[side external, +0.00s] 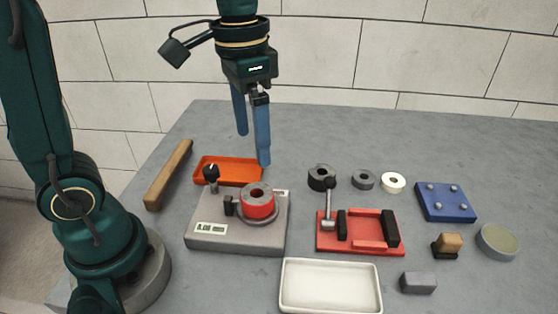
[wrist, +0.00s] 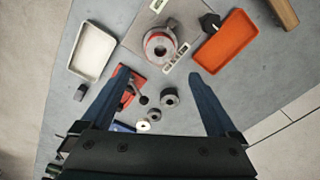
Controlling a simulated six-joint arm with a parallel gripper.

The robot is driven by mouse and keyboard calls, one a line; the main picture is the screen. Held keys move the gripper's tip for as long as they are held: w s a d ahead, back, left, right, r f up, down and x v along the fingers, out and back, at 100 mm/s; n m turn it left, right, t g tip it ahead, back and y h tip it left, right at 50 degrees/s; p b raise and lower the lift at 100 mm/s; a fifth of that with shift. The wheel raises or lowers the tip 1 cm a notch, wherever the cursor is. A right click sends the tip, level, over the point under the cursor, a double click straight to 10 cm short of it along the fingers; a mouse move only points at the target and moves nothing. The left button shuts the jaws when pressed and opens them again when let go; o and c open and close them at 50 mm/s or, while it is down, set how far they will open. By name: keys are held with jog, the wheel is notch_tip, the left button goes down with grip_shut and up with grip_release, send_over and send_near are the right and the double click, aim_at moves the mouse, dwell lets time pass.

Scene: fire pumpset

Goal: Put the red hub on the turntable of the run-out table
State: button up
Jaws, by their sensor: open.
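The red hub (side external: 257,201) is a short red cylinder with a grey ring-shaped top and a centre hole. It sits on the round turntable (side external: 273,218) of the run-out table (side external: 210,238), a grey plate with a small display; it looks upright. In the wrist view the red hub (wrist: 159,46) shows on the run-out table (wrist: 131,39), ahead of the fingers. My gripper (side external: 252,150) is open and empty, raised above and behind the run-out table, apart from the hub. Its two blue fingers are spread wide in the wrist view (wrist: 158,75).
An orange tray (side external: 228,171) lies behind the run-out table, with a wooden bar (side external: 168,175) to its left. A red fixture (side external: 361,248), a white tray (side external: 330,287), dark ring (side external: 321,178), grey ring (side external: 363,180), white ring (side external: 393,183) and blue block (side external: 445,201) stand to the right.

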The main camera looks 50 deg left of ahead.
jog(key=s+f+n+t, duration=0.2)
jog(key=s+t, duration=0.3)
jog(key=s, duration=0.3)
jog(key=shift+a+n, duration=0.2)
jog(key=shift+n, duration=0.2)
